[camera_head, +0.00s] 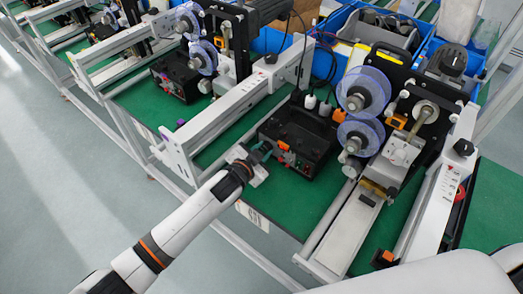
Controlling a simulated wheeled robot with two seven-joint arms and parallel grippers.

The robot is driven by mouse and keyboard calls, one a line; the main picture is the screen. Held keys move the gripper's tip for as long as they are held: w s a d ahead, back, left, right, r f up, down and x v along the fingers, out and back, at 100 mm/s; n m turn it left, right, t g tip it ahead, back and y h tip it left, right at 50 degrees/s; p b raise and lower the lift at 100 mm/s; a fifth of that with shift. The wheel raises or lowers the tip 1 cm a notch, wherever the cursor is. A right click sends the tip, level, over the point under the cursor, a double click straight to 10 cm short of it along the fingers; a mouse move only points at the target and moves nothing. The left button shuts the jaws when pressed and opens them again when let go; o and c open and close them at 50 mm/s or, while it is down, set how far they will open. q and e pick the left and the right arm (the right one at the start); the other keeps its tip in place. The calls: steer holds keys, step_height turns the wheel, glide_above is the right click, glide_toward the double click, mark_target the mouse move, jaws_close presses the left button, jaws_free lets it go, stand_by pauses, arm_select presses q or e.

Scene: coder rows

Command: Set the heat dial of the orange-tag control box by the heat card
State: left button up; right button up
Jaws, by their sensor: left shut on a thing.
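The black control box (304,138) sits on the green bench top in the middle of the view. Orange parts (284,155) show on its front, one likely its tag. My left gripper (261,154) reaches in from the lower left to the left end of the box's front. Its teal fingertips are shut on a small part there, apparently the heat dial, which the fingers hide. The dial's setting cannot be read. A white card with small print (252,214) hangs at the bench's front edge; its text is too small to read. My right gripper is out of view.
A coder machine with clear blue reels (364,92) stands just right of the box. A white rail (225,112) runs along its left. A second black control box (178,77) sits in the row behind. Blue bins (268,40) stand at the back.

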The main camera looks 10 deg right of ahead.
arm_select(q)
steer(key=shift+f+m+t+b, duration=0.1)
steer(key=shift+m+t+b, duration=0.25)
steer(key=shift+m+t, duration=0.3)
steer(key=shift+y, duration=0.3)
steer(key=o, duration=1)
steer(key=v, duration=1.2)
